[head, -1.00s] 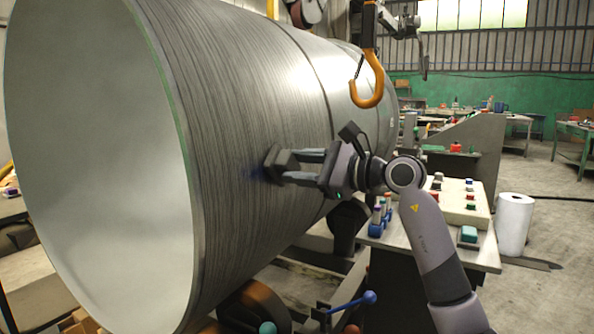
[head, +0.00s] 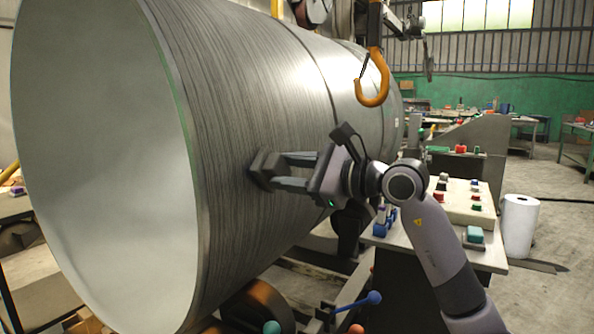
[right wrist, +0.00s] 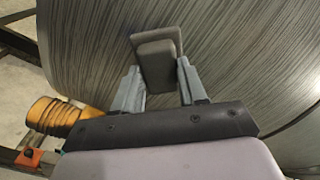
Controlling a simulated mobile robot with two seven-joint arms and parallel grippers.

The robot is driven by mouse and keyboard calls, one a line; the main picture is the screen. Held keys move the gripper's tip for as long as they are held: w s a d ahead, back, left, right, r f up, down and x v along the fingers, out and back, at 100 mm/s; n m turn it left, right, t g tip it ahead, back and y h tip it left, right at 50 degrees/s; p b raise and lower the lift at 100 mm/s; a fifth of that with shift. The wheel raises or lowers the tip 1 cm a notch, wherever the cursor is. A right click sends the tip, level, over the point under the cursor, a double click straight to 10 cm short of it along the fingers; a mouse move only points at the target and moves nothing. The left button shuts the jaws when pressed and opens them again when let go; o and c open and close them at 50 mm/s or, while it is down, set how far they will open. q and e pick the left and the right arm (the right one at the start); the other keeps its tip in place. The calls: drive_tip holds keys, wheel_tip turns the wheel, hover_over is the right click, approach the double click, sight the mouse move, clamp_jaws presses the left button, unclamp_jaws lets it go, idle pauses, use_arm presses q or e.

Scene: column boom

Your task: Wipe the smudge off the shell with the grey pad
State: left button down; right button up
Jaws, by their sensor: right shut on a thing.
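The shell (head: 235,120) is a large brushed-metal cylinder lying on its side, its open end toward the left. It also fills the back of the right wrist view (right wrist: 230,40). My right gripper (head: 275,170) is shut on the grey pad (head: 262,169), which is at the shell's side wall and appears to touch it. In the right wrist view the pad (right wrist: 157,64) sits between the two fingers against the streaked metal. No blue smudge shows now; the pad may hide part of that spot. My left gripper is not in view.
An orange hook (head: 374,88) hangs near the shell's right side. A control panel (head: 462,200) with coloured buttons stands behind my right arm. A white roll (head: 519,226) stands to its right. A blue-knobbed lever (head: 372,298) is below the shell.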

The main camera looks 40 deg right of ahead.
drive_tip(key=shift+s+a, duration=0.4)
drive_tip(key=shift+a, duration=0.55)
drive_tip(key=shift+s+a, duration=0.4)
drive_tip(key=shift+a, duration=0.5)
drive_tip(key=shift+s+a, duration=0.4)
drive_tip(key=shift+a, duration=0.55)
drive_tip(key=b+v, duration=0.3)
drive_tip(key=v, duration=0.3)
drive_tip(key=shift+b, duration=0.3)
drive_tip(key=shift+d, duration=0.1)
drive_tip(key=shift+b+v, duration=1.15)
drive_tip(key=shift+v, duration=0.3)
